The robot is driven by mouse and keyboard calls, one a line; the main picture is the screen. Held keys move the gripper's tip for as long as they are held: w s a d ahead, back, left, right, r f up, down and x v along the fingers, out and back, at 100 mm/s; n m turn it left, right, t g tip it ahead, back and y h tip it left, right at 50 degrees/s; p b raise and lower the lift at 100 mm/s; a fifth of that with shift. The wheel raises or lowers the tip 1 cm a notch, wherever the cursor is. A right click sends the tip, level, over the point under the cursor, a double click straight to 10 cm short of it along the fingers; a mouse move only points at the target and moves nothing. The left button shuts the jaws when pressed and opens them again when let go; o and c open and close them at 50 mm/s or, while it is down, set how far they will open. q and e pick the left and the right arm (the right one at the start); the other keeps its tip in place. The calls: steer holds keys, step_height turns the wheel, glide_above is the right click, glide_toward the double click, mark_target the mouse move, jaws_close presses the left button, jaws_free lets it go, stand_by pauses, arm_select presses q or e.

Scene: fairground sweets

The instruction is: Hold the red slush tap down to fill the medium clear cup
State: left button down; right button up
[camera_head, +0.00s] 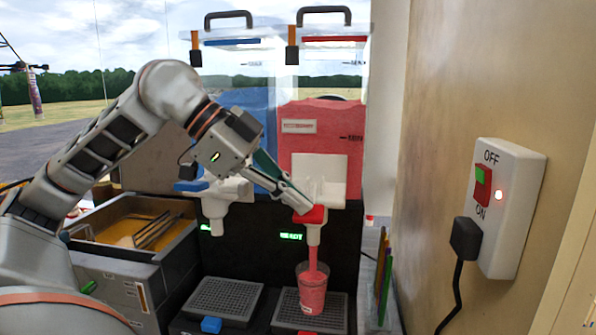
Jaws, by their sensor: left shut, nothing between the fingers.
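The red tap lever (312,215) is on the front of the right-hand slush tank, which holds red slush (340,135). My left gripper (301,205) is shut and empty, with its fingertips on or right at the lever, which looks tilted down. A red stream (316,260) runs from the white spout into the clear cup (312,292). The cup stands upright under the spout on the right drip tray (285,318). Red slush fills much of it; the exact level is hard to tell. My right gripper is out of view.
A blue tap lever (192,186) is left of the red one, above a bare drip tray (222,300). A fryer (175,250) stands at the left. A wall switch box (512,208) with a plug is at the right. Coloured upright items (383,275) stand beside the machine.

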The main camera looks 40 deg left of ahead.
arm_select(q)
steer(key=shift+r, duration=0.15)
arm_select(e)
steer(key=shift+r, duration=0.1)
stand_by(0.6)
arm_select(q)
steer(key=shift+r+p, duration=0.65)
steer(key=shift+p, duration=0.25)
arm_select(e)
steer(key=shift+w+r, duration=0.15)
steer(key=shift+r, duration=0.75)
arm_select(q)
steer(key=shift+r, duration=0.1)
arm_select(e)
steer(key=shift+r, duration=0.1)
